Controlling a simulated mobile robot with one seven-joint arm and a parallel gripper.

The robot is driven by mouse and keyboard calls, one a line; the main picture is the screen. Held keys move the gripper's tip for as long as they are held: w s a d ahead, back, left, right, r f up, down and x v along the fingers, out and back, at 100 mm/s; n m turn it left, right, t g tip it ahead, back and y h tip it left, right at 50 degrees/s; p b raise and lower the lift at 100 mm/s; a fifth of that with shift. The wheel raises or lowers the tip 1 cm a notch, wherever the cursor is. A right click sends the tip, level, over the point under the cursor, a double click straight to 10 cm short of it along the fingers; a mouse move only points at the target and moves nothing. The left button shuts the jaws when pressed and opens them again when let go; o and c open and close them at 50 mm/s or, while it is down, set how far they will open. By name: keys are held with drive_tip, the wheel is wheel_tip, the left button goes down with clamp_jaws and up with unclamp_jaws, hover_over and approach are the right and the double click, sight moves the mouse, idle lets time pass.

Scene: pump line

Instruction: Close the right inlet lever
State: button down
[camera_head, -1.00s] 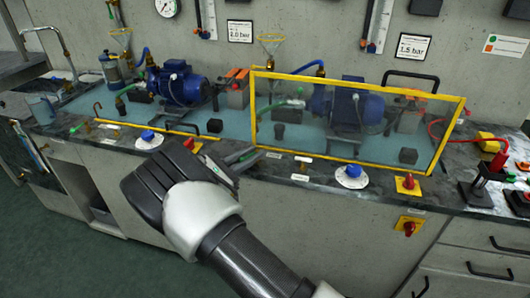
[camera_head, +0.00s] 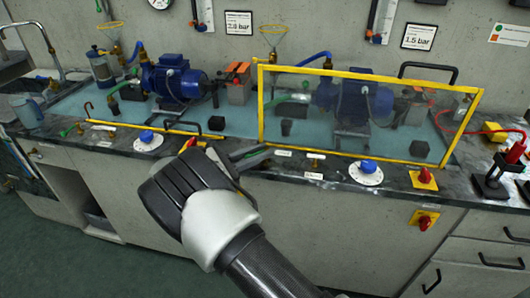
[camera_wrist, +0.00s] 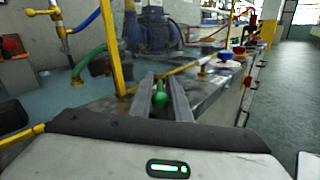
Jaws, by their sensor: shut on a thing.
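The right inlet lever shows as a green handle (camera_wrist: 160,99) between my fingers in the wrist view. My gripper (camera_wrist: 162,92) is shut on it, one finger on each side. In the head view my gripper (camera_head: 262,153) is low over the counter's front edge, at the lower left corner of the yellow-framed clear guard (camera_head: 261,110). The lever is mostly hidden by the fingers there, and its valve body cannot be made out. A similar green lever (camera_head: 67,131) sits at the left pump's side.
The right blue pump (camera_head: 345,100) stands behind the guard. A blue knob on a white dial (camera_head: 366,170) and a red switch on a yellow plate (camera_head: 424,178) are along the front edge to the right. The left blue pump (camera_head: 178,82) stands unguarded. Open floor lies in front.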

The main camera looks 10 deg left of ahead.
drive_tip(key=shift+a, duration=0.1)
drive_tip(key=c, duration=1.9)
unclamp_jaws()
drive_tip(key=shift+o, duration=0.2)
drive_tip(key=p+v, duration=0.1)
drive_tip(key=v, duration=1.6)
drive_tip(key=shift+s, duration=0.25)
drive_tip(key=shift+a+r, duration=0.1)
drive_tip(key=shift+c, duration=0.6)
